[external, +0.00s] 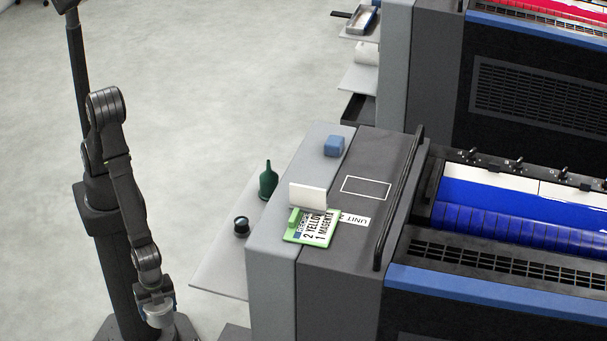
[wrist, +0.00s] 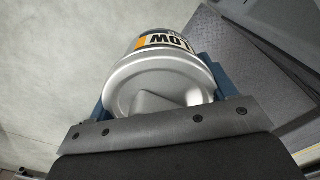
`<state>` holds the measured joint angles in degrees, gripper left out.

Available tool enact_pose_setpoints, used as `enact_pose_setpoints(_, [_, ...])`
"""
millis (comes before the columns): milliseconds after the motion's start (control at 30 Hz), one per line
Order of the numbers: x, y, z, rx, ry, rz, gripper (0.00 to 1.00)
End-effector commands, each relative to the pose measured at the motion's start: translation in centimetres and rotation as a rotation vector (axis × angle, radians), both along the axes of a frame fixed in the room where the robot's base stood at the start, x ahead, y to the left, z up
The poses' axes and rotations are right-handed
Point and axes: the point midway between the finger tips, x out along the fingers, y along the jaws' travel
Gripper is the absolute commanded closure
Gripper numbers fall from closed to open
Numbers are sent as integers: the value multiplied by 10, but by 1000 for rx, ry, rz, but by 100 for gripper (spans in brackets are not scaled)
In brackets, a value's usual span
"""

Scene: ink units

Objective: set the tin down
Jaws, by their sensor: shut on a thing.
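The tin (wrist: 150,75) is silver-grey with a white, black and orange label on which the letters "LOW" show. In the external view the tin (external: 158,316) is low at the lower left, in front of my arm's base. My gripper (external: 154,298) is shut on it. In the wrist view the blue jaws of my gripper (wrist: 160,82) sit on both sides of the tin, whose rounded end faces the camera. Pale floor shows behind it on the left.
A side shelf (external: 215,275) holds a black-topped jar (external: 241,227) and a green bottle (external: 268,180). On the unit top are a green-framed board (external: 313,228), a white card (external: 308,198), a blue block (external: 333,146) and an empty white outline (external: 366,188). A dark rail (external: 400,200) stands beside them.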

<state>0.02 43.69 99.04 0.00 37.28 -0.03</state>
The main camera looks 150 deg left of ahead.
Motion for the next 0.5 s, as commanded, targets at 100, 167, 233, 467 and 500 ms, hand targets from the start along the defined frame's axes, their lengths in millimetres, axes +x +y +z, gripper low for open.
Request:
enact_pose_setpoints(100, [1, 0, 12, 0, -4, 0, 61])
enact_pose_setpoints(167, [2, 0, 24, 0, -7, 0, 61])
enact_pose_setpoints(233, [2, 0, 41, 0, -8, 0, 61])
enact_pose_setpoints(467, [2, 0, 105, 0, -8, 0, 61])
enact_pose_setpoints(500, [2, 0, 114, 0, -7, 0, 61])
